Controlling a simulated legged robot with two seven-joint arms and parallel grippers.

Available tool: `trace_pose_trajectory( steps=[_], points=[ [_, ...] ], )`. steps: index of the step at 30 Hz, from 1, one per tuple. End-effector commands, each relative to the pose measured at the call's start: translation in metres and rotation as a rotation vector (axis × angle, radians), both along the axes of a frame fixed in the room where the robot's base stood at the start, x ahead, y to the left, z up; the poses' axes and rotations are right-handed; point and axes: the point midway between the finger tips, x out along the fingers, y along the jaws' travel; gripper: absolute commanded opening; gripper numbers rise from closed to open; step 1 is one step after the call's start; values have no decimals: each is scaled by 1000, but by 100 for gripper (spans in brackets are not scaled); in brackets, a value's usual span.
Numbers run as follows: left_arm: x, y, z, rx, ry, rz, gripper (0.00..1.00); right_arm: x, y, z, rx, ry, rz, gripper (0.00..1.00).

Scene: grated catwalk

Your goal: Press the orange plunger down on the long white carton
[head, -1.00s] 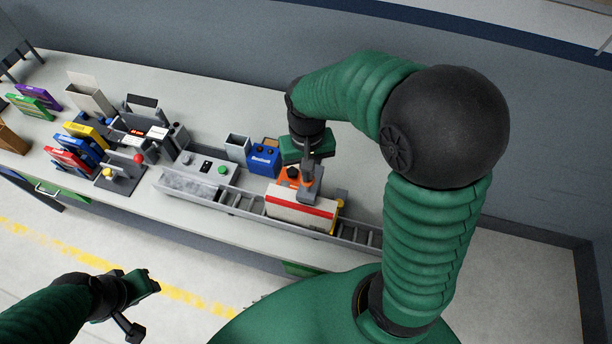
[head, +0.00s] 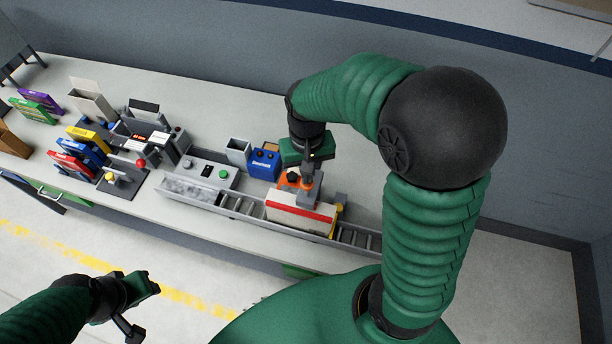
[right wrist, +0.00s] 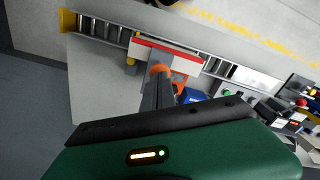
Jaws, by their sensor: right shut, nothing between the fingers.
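The long white carton (head: 284,214) with a red stripe lies on the roller track in the head view. It also shows in the right wrist view (right wrist: 182,51). A grey press with an orange plunger (head: 282,182) stands at the carton's back side. In the right wrist view the orange plunger (right wrist: 158,69) shows just beyond my fingertips. My right gripper (head: 309,172) is shut and empty, pointing down at the plunger. Whether the fingertips touch it I cannot tell. My left gripper (head: 140,290) hangs at lower left, away from the bench; its fingers are unclear.
A blue box (head: 263,164) and a grey bin (head: 238,151) stand left of the press. A control box with a green button (head: 222,173) is further left. Coloured boxes and devices crowd the bench's left side.

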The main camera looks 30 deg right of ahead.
Motion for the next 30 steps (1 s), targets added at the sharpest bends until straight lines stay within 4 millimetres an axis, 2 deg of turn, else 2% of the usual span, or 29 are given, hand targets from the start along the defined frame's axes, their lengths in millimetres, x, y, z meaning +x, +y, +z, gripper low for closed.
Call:
trace_pose_trajectory(
  steps=[1,19,30],
  points=[
    [0,0,10,0,0,0,36,0,0,10,0,0,0,0],
    [0,0,64,0,0,0,36,0,0,68,0,-1,0,0],
    [0,0,65,0,0,0,36,1,0,69,0,-1,0,0]
  ],
)
